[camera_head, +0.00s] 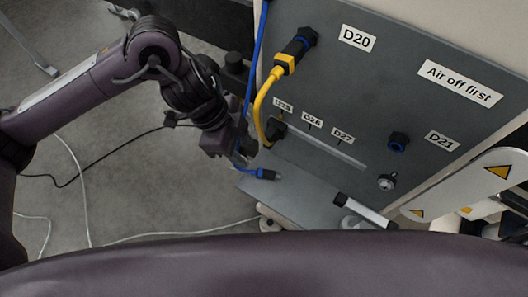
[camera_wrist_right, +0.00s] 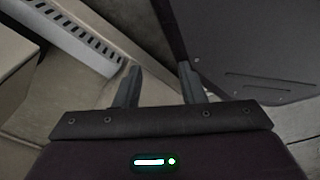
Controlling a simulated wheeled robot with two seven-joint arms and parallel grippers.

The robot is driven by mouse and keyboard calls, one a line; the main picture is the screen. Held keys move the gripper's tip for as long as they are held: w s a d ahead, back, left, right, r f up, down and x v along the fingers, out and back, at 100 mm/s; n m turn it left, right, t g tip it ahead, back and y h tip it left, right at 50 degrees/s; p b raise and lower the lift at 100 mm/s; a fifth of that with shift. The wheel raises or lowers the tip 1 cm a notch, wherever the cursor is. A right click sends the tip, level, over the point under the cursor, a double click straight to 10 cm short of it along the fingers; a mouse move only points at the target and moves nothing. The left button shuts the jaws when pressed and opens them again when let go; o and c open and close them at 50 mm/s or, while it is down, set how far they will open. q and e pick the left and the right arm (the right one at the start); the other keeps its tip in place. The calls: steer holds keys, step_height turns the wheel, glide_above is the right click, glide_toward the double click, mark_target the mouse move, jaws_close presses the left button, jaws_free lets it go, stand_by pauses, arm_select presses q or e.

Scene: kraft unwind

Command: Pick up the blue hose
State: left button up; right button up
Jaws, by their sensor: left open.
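The blue hose (camera_head: 251,75) hangs from the top edge of the head view along the left side of the grey panel. Its lower part passes at my left gripper, and its dark end fitting with a blue ring (camera_head: 263,173) lies over the grey shelf just right of the gripper. My left gripper (camera_head: 240,154) is open, pointing right at the shelf's left edge. I cannot tell whether the hose is between its fingers or only beside them. My right gripper (camera_wrist_right: 160,86) is open and empty in the right wrist view; it does not show in the head view.
The grey panel (camera_head: 335,95) carries a yellow hose (camera_head: 261,104), a blue-ringed port (camera_head: 398,142) and labels. The shelf (camera_head: 300,196) juts out below it. A white arm-like part with warning triangles (camera_head: 480,182) stands at right. Cables lie on the floor (camera_head: 110,190).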

mark_target(258, 171)
arm_select(q)
steer(key=shift+x, duration=0.85)
steer(key=s+f, duration=0.1)
steer(key=d+f, duration=0.1)
steer(key=shift+s+f, duration=0.25)
steer(key=shift+s, duration=0.1)
steer(key=shift+x, duration=1.2)
steer(key=shift+d+f, duration=0.1)
steer(key=shift+f, duration=0.15)
steer(key=c, duration=0.5)
jaws_close()
arm_select(e)
steer(key=shift+s+d, duration=0.15)
steer(key=shift+s, duration=1.05)
